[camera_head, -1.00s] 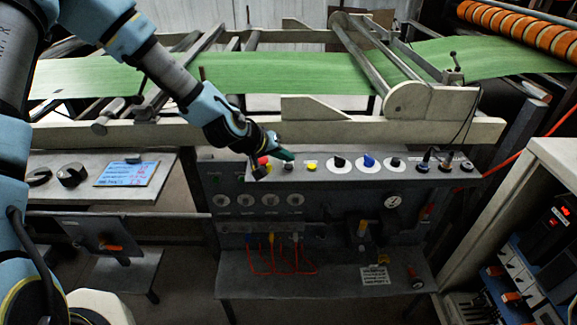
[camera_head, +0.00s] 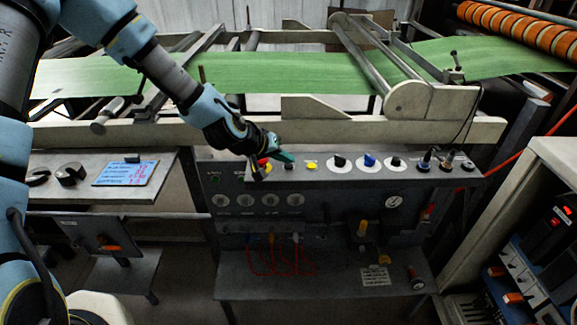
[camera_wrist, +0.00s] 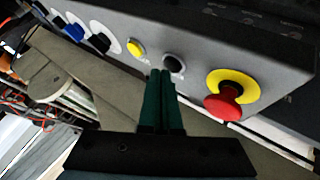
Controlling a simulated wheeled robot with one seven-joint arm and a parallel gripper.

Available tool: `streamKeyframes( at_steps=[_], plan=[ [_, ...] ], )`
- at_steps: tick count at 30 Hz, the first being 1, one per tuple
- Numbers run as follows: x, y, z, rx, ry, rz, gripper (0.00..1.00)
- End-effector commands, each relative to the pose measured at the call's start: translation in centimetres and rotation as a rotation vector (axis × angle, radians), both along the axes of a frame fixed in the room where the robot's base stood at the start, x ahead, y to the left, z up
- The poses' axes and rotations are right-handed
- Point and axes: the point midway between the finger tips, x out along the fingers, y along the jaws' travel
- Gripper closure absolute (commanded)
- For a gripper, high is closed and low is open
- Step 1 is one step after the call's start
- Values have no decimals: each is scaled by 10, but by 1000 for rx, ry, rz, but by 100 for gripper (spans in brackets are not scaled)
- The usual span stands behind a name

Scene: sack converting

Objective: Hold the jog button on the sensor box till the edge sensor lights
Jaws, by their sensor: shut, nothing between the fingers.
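A grey control box (camera_head: 440,178) carries a row of buttons and knobs on its sloped top. My gripper (camera_head: 290,158) is over its left part, with green fingers closed together and nothing between them. In the wrist view the fingertips (camera_wrist: 160,73) are right beside a black round button (camera_wrist: 174,64); whether they touch it I cannot tell. A yellow button (camera_wrist: 136,47) is on one side, and a red mushroom button (camera_wrist: 224,103) on a yellow disc on the other. No label for jog is readable, and I cannot make out a lit edge sensor.
A black knob (camera_head: 339,161) and a blue knob (camera_head: 369,160) stand further right on the box. A beam (camera_head: 400,131) and green web (camera_head: 300,72) run behind it. A side table (camera_head: 60,190) is at left, a cabinet (camera_head: 545,170) at right.

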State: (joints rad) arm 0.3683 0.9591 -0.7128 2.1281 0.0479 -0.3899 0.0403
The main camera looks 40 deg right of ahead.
Motion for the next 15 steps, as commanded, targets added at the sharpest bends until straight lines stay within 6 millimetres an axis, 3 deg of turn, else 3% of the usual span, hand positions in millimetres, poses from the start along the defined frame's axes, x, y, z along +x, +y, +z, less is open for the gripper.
streamKeyframes(
  at_steps=[15],
  plan=[
    [0,0,-5,0,0,0,100]
  ],
)
